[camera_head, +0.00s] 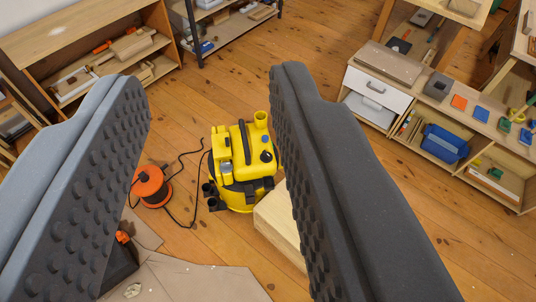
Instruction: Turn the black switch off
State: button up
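A yellow vacuum cleaner (229,147) stands on the wooden floor, seen between my two fingers. A small round black knob (266,156) on the right of its top looks like the black switch; its setting is too small to read. My gripper (208,88) is open and empty. Its two dark studded fingers are wide apart in the foreground, well above and nearer than the vacuum. The right finger passes close beside the knob in the picture and hides part of the floor behind it.
An orange cable reel (151,186) with a black cord lies left of the vacuum. A pale wooden block (281,232) is at its lower right. Cardboard (200,281) covers the near floor. Shelves (62,38) stand upper left, a low cabinet (487,143) right. Floor beyond the vacuum is clear.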

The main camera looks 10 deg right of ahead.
aim_at(266, 156)
jog(key=i, duration=1)
jog(key=z, duration=0.05)
